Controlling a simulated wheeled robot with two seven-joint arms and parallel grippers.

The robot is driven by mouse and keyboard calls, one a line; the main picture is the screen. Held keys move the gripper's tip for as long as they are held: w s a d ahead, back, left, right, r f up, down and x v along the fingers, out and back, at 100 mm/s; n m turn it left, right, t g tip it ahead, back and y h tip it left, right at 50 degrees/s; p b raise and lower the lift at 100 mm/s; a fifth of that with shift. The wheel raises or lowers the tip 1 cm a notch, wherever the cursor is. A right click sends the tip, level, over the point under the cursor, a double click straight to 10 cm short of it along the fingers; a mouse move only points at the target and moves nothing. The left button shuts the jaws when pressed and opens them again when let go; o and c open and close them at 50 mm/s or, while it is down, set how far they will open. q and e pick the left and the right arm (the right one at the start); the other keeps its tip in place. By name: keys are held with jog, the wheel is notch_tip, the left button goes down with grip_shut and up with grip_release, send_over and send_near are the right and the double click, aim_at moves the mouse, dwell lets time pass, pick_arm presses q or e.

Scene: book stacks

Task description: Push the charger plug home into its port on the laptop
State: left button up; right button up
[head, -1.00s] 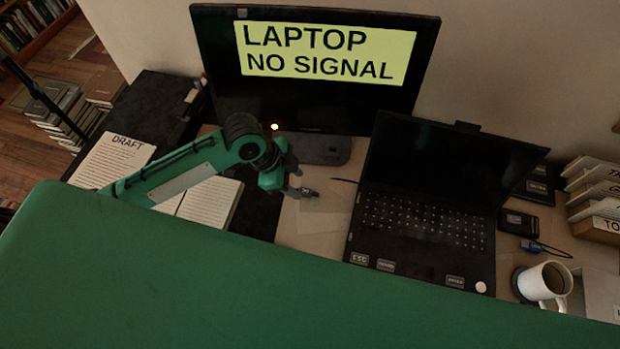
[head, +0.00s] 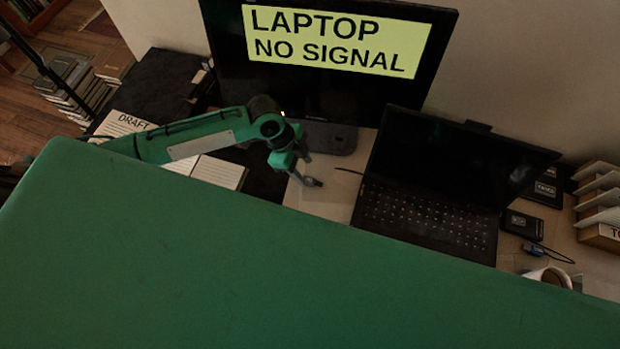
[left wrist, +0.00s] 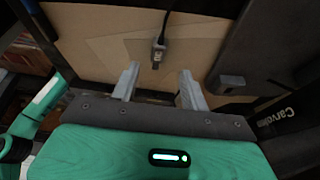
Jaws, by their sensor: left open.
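The black laptop (head: 440,170) stands open on the desk in the head view, its screen dark and its keyboard's front edge hidden. Its dark body also shows at the right of the left wrist view (left wrist: 262,45). My left gripper (head: 312,170) is left of the laptop, open and empty. In the left wrist view its two pale fingers (left wrist: 160,78) are spread apart. The charger plug (left wrist: 157,58), dark with a metal tip, lies just beyond and between the fingertips, its cable running up the picture. Which opening is the port I cannot tell. My right gripper is out of view.
A monitor (head: 330,90) reading "LAPTOP NO SIGNAL" stands behind my left arm. An open book (head: 220,173) and a DRAFT page (head: 122,124) lie at left. A partly hidden mug (head: 550,277), a small black box (head: 522,224) and a paper rack (head: 598,205) are at right.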

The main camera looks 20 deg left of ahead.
pick_arm(q)
jog(key=p+x, duration=0.1)
jog(key=x, duration=0.3)
jog(key=shift+s+f+p, duration=0.1)
jog(key=shift+s+p, duration=0.1)
jog(key=shift+p, duration=0.15)
jog(key=shift+d+f, duration=0.15)
jog(key=shift+f, duration=0.4)
grip_shut()
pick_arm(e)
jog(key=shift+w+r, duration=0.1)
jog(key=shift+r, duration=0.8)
pick_arm(q)
jog(key=shift+r, duration=0.1)
jog(key=shift+r, duration=0.55)
notch_tip(320, 180, up, 17)
jog(key=b, duration=1)
send_near(311, 180)
jog(key=x, duration=0.3)
jog(key=d+x, duration=0.1)
jog(key=x, duration=0.2)
jog(key=w+x, duration=0.1)
jog(key=x, duration=0.2)
jog(key=shift+w+d+r, duration=0.1)
jog(key=shift+d+r, duration=0.05)
jog(key=shift+d, duration=0.35)
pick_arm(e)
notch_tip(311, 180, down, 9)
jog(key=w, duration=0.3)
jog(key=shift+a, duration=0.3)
